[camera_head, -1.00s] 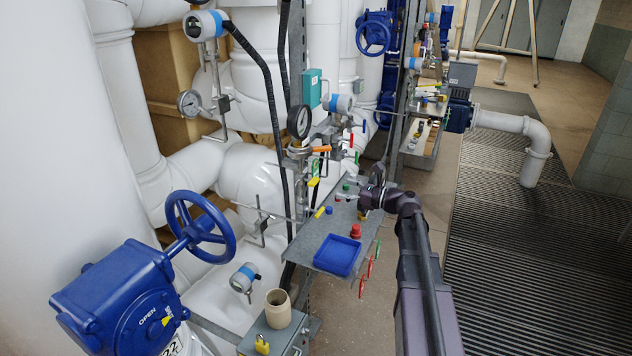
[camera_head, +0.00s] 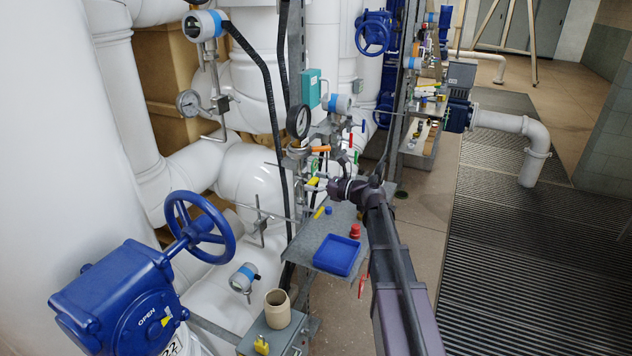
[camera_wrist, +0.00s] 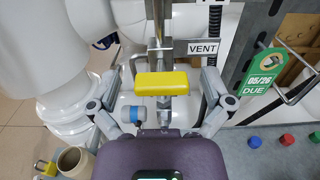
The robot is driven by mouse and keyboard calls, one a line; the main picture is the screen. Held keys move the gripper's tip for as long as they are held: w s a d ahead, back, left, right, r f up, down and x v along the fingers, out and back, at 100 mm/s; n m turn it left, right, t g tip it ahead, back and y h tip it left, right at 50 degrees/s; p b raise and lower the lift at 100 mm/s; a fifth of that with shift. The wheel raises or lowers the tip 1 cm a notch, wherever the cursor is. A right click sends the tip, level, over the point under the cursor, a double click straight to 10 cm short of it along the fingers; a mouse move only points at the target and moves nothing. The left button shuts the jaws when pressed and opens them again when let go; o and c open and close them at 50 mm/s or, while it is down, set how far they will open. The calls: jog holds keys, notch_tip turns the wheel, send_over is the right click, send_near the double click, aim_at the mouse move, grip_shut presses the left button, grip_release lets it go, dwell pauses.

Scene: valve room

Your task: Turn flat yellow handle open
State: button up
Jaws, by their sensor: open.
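The flat yellow handle (camera_wrist: 162,84) lies crosswise near the middle of the wrist view, in front of a metal stem. It shows small in the head view (camera_head: 314,182), just left of my gripper (camera_head: 321,187). My gripper (camera_wrist: 160,82) is open in the wrist view. One finger is on each side of the yellow handle, with a gap between each finger and the handle's ends. I cannot tell from these views how deep the handle sits between the fingers.
A grey shelf (camera_head: 305,240) below carries a blue tray (camera_head: 338,254) and a red knob (camera_head: 355,231). A pressure gauge (camera_head: 299,121) stands above the handle. A VENT label (camera_wrist: 203,48) and a green tag (camera_wrist: 265,72) are to the right. The walkway at right is clear.

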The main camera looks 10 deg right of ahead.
jog(key=c, duration=1.1)
jog(key=shift+d, duration=0.25)
jog(key=shift+c, duration=0.2)
jog(key=shift+a, duration=0.1)
